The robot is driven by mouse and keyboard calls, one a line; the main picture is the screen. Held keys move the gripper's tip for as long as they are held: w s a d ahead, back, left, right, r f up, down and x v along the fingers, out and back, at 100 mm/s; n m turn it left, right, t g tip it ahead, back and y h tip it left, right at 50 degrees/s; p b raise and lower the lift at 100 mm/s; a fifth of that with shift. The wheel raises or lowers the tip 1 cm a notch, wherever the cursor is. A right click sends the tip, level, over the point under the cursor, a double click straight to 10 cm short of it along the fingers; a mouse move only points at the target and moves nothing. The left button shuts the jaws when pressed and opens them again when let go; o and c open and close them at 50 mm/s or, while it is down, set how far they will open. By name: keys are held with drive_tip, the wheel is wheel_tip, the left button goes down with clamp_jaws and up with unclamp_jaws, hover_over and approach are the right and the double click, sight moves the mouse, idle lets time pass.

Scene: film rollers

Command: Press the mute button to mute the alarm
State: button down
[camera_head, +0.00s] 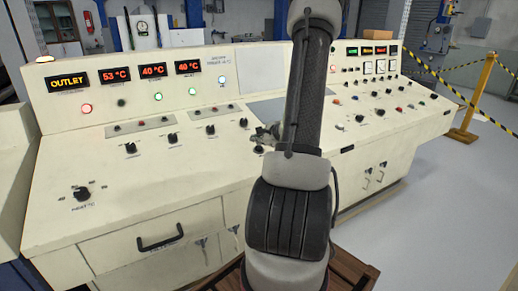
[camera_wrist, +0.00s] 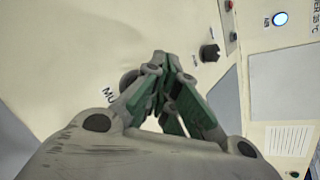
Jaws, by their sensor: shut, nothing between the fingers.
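My gripper (camera_wrist: 163,58) is shut and empty, its green-lined fingers together over the panel in the wrist view. A dark round control (camera_wrist: 128,79), partly hidden behind the fingers, sits beside a label starting "MU", which looks like the mute button. In the head view my gripper (camera_head: 265,134) is low over the console's sloped top, partly covered by my arm. A dark control (camera_head: 258,149) shows just below it and seems to be the same one. I cannot tell whether the fingertips touch it.
The cream console (camera_head: 200,180) carries several black knobs (camera_head: 171,138), lit indicators and orange displays (camera_head: 115,75). A knob (camera_wrist: 209,52) lies close to the fingers in the wrist view. A grey plate (camera_head: 280,109) is behind the gripper. A yellow barrier post (camera_head: 477,95) stands at right.

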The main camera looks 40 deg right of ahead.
drive_tip(key=shift+f, duration=0.1)
idle(0.5)
drive_tip(key=shift+f, duration=0.3)
drive_tip(key=shift+w+f, duration=0.15)
drive_tip(key=shift+f, duration=0.3)
idle(0.7)
drive_tip(key=shift+r, duration=0.15)
drive_tip(key=shift+s+r, duration=0.2)
drive_tip(key=shift+r, duration=0.55)
drive_tip(key=shift+s+a+r, duration=0.1)
drive_tip(key=shift+s+r, duration=0.1)
drive_tip(key=shift+r, duration=0.6)
drive_tip(key=shift+s+d+r, duration=0.1)
drive_tip(key=shift+s+r, duration=0.05)
drive_tip(key=shift+r, duration=0.65)
drive_tip(key=shift+s+a+r, duration=0.1)
drive_tip(key=shift+s+r, duration=0.1)
drive_tip(key=shift+r, duration=0.6)
